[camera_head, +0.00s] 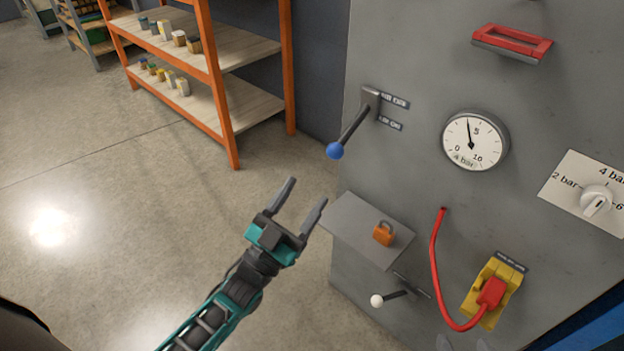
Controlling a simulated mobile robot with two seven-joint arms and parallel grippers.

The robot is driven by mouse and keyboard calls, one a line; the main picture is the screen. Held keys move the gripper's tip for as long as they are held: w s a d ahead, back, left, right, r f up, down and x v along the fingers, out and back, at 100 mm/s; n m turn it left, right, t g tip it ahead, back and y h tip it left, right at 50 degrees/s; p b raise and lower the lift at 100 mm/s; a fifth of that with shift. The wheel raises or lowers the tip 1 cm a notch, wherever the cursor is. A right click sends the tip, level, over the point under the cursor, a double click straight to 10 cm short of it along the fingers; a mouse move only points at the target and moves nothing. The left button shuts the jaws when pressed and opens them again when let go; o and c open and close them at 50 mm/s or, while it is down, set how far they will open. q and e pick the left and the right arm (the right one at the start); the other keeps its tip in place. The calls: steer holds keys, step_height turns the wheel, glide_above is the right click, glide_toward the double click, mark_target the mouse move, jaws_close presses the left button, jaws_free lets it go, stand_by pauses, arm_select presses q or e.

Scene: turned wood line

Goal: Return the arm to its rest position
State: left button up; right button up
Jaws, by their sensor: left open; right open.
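My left gripper (307,191) is open and empty, with its fingers pointing up and right. It is over the floor, just left of the small grey shelf in the picture, and appears apart from everything. Two grey fingertips of my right gripper (463,344) show at the bottom edge, spread apart below the yellow socket; the rest of it is out of the picture. The grey cabinet (410,185) fills the right side. A lever with a blue knob (335,151) slants down and left from it, above my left gripper.
An orange padlock (384,235) is on the small shelf (350,225). A lever with a white knob (377,301) sticks out below. A red hose (435,265) curves to a red plug in a yellow socket (506,272). An orange rack (225,115) stands behind. The floor at left is clear.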

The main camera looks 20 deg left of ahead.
arm_select(q)
steer(key=shift+s+f, duration=0.1)
steer(key=shift+f, duration=0.05)
arm_select(e)
steer(key=shift+r, duration=0.1)
stand_by(0.3)
arm_select(q)
steer(key=s+d+f+n+g+y, duration=0.3)
steer(key=s+d+f+g, duration=0.2)
steer(key=s+f+g, duration=0.6)
steer(key=s+a+r+g+y+p, duration=0.1)
steer(key=a+r+p, duration=0.2)
steer(key=r+p, duration=1)
steer(key=p, duration=0.5)
steer(key=shift+a, duration=0.25)
arm_select(e)
steer(key=s+d+r+h, duration=0.1)
steer(key=d+r, duration=0.2)
steer(key=r, duration=0.9)
steer(key=shift+s+d+r, duration=0.3)
steer(key=shift+s, duration=0.1)
arm_select(q)
steer(key=shift+r, duration=0.1)
arm_select(e)
steer(key=shift+c, duration=0.3)
